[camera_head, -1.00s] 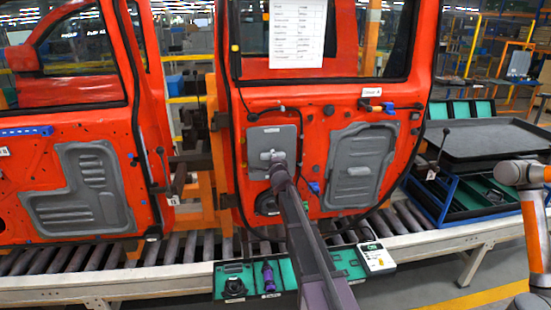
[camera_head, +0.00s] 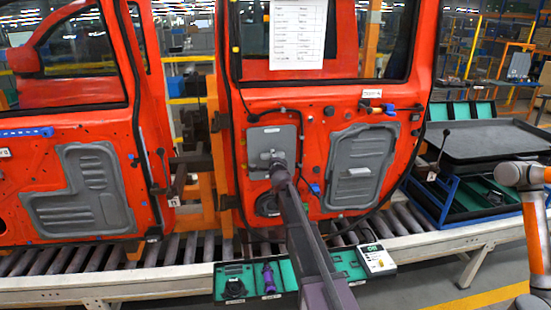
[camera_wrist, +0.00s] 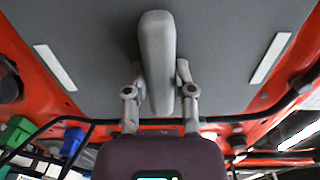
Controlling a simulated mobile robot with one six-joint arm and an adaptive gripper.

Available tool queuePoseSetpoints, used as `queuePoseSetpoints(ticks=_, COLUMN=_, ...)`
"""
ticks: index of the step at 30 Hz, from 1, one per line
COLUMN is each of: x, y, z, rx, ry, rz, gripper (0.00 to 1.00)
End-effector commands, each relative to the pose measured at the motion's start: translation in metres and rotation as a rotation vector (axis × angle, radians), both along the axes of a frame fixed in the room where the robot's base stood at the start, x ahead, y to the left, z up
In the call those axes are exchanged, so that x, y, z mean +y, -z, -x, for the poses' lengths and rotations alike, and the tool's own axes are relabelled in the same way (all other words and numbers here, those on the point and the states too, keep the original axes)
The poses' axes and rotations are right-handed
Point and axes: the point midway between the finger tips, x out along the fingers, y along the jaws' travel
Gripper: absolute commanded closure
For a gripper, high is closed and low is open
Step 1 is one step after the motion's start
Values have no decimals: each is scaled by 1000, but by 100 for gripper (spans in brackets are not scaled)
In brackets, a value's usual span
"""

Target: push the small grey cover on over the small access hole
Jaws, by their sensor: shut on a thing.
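The small grey cover (camera_head: 285,136) is against the red door, in the upper left of its inner panel. It looks flat on the door, but I cannot tell whether every edge is seated. The small access hole is hidden behind it. My gripper (camera_head: 270,159) is at the middle of the cover. In the wrist view the cover's face (camera_wrist: 95,50) fills the upper picture, with a pale strip on each side. My gripper (camera_wrist: 158,85) is shut on the cover's upright grey handle (camera_wrist: 157,45), one finger on each side.
A larger grey panel (camera_head: 356,165) is on the same door to the right. A dark cable runs along the door's left edge. The roller conveyor (camera_head: 190,246) is below. A small box with a green display (camera_head: 375,259) and teal-lined trays (camera_head: 235,268) stand in front.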

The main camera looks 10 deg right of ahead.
Motion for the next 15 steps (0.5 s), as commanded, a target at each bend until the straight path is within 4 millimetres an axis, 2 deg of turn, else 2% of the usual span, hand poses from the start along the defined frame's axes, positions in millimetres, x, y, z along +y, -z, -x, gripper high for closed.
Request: queuePoseSetpoints(ticks=15, x=0, y=1, z=-7, rx=2, ry=1, rz=-1, gripper=100)
